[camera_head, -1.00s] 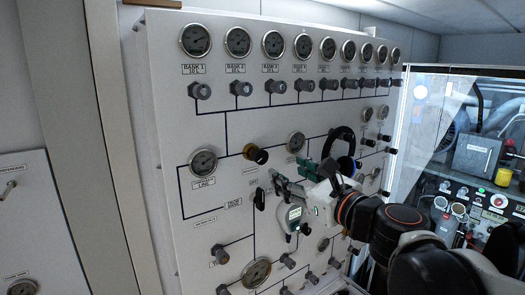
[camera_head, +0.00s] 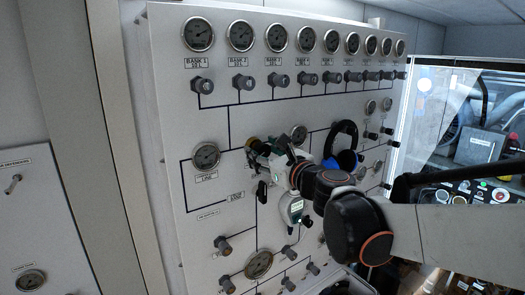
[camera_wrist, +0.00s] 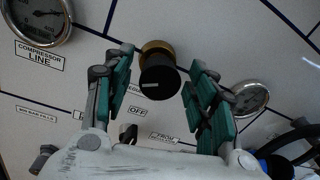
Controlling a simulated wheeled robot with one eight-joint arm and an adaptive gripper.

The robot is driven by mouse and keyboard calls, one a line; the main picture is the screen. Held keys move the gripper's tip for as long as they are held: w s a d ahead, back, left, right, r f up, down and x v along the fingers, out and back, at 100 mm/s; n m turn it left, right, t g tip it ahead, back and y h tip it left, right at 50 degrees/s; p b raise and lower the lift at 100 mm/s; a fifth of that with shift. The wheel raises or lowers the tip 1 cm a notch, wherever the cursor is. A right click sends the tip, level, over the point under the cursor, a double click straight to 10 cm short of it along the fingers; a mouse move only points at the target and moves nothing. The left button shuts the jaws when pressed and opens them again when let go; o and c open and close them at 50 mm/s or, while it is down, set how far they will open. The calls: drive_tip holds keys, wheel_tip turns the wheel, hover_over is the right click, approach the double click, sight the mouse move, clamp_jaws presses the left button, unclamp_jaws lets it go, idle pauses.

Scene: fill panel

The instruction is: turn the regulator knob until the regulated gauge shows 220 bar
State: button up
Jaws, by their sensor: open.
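The regulator knob (camera_wrist: 158,80), black with a brass collar and a white mark, sits between the fingers in the wrist view. In the head view the knob is mostly hidden behind my gripper (camera_head: 258,150). My gripper (camera_wrist: 160,70) is open, with one green-padded finger on each side of the knob; I see gaps on both sides. A gauge (camera_wrist: 250,97) to the right of the knob is partly covered by a finger; it also shows in the head view (camera_head: 298,134). Its label and reading are too small to tell, so I cannot confirm it as the regulated gauge.
The compressor line gauge (camera_wrist: 38,18) is left of the knob, also in the head view (camera_head: 207,156). Black-and-blue headphones (camera_head: 344,158) hang to the right. A white handheld device (camera_head: 292,208) is below my gripper. Bank gauges and small knobs line the panel top.

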drive_tip(key=shift+w+a, duration=0.1)
drive_tip(key=shift+w, duration=0.05)
drive_tip(key=c, duration=1.1)
drive_tip(key=shift+n+b, duration=0.3)
drive_tip(key=shift+n, duration=0.1)
drive_tip(key=o, duration=1.1)
